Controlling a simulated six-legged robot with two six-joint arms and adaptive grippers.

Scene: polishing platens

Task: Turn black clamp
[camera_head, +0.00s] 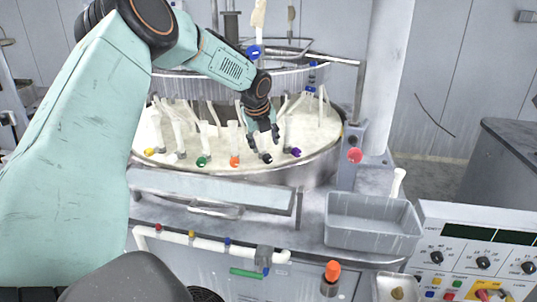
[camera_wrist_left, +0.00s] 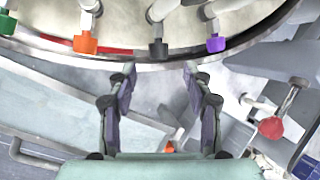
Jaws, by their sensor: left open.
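The black clamp (camera_head: 267,158) is on the front part of the round, pale platen (camera_head: 223,171), between the orange clamp (camera_head: 235,162) and the purple clamp (camera_head: 296,152). My left gripper (camera_head: 263,138) is open and empty, with its fingers pointing down just above and behind the black clamp in the head view. In the left wrist view, the black clamp (camera_wrist_left: 158,49) lies just beyond the gap between the open fingertips (camera_wrist_left: 159,70), roughly centred. The fingers look apart from it. My right gripper is not in view.
A green clamp (camera_head: 202,161) and a yellow clamp (camera_head: 149,151) are farther left on the platen. The metal rim (camera_wrist_left: 150,63) curves close by the fingertips. A red knob (camera_head: 355,155), a grey bin (camera_head: 370,225) and a control panel (camera_head: 470,262) are to the right.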

